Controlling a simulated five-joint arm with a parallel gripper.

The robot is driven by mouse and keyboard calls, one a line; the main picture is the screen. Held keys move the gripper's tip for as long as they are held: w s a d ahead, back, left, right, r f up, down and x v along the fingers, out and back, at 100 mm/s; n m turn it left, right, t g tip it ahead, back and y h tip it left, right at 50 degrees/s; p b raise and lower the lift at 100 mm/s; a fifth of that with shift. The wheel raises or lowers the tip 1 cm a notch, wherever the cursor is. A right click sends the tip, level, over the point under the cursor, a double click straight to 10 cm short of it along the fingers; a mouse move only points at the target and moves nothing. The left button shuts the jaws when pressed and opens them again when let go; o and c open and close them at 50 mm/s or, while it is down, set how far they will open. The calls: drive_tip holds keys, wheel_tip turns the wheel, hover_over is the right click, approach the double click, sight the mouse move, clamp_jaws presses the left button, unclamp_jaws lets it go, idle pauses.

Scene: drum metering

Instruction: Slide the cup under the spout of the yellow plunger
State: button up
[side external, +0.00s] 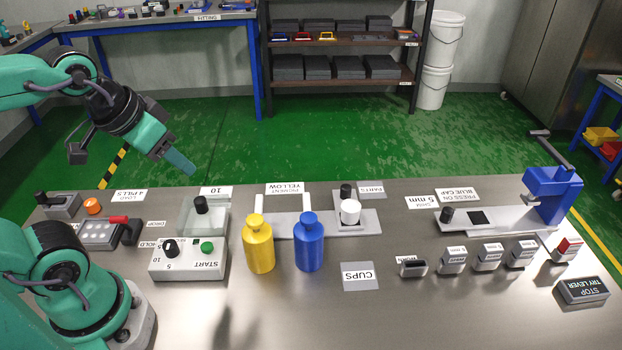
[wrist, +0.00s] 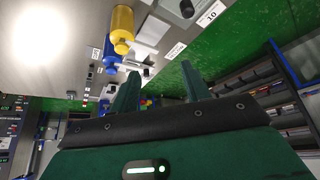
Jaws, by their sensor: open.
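My gripper (side external: 180,160) is raised over the back left of the bench, open and empty. Its two fingers also show apart in the wrist view (wrist: 158,90). The yellow plunger (side external: 259,245) stands upright left of a blue one (side external: 309,243), well to the right of my gripper. It also shows in the wrist view (wrist: 122,25). Pale bars (side external: 250,203) lie behind the two bottles; I cannot tell if one is the spout. A white cup-like piece (side external: 350,211) stands on a grey plate right of the blue bottle, apart from my gripper.
A grey CUPS pad (side external: 358,276) at the front looks bare. A START box (side external: 188,260) stands left of the yellow bottle, a clear tray (side external: 207,217) behind it. A lever press (side external: 550,195) stands at the right. The front middle bench is clear.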

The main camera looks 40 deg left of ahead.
drive_tip(key=w+d+r+m+g, duration=0.25)
drive_tip(key=w+m, duration=0.25)
drive_tip(key=w, duration=0.5)
drive_tip(key=m+g, duration=0.3)
drive_tip(key=m, duration=1)
hover_over(346, 186)
drive_tip(key=f, duration=1.6)
drive_tip(key=shift+s+f, duration=0.2)
drive_tip(key=shift+f, duration=0.2)
drive_tip(key=shift+w+d+f, duration=0.1)
drive_tip(key=shift+w+f, duration=0.1)
drive_tip(key=shift+f, duration=0.2)
drive_tip(key=shift+f, duration=0.1)
drive_tip(key=shift+f, duration=3.85)
drive_tip(key=shift+c, duration=0.4)
